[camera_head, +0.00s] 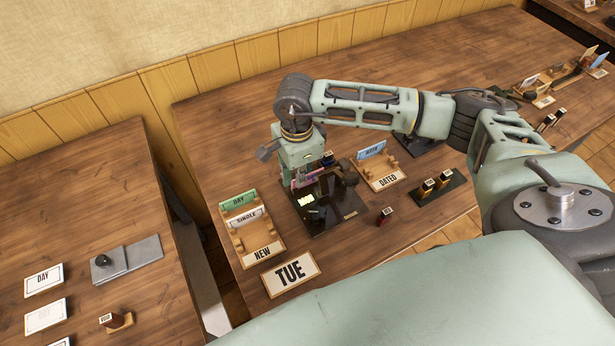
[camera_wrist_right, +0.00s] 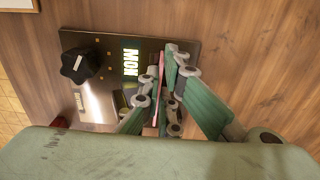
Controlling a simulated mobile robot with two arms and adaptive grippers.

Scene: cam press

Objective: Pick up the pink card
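The pink card shows edge-on as a thin pink strip (camera_wrist_right: 161,66) in the right wrist view, standing at the edge of the dark press plate (camera_wrist_right: 104,52). My right gripper (camera_wrist_right: 160,82) has one finger on each side of it, both very close. I cannot tell whether both fingers touch the card. In the head view my right gripper (camera_head: 305,180) is down at the dark press plate (camera_head: 328,222), hiding most of the card; a bit of pink shows beside the fingers. My left gripper is not in view.
A wooden rack marked NEW (camera_head: 262,254) holds a green DAY card and a SINGLE card. A DATED rack (camera_head: 388,182) holds a blue card. A TUE sign (camera_head: 290,273) lies in front. Dark stamps (camera_head: 384,216) stand nearby. A black knob (camera_wrist_right: 79,66) rises from the plate.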

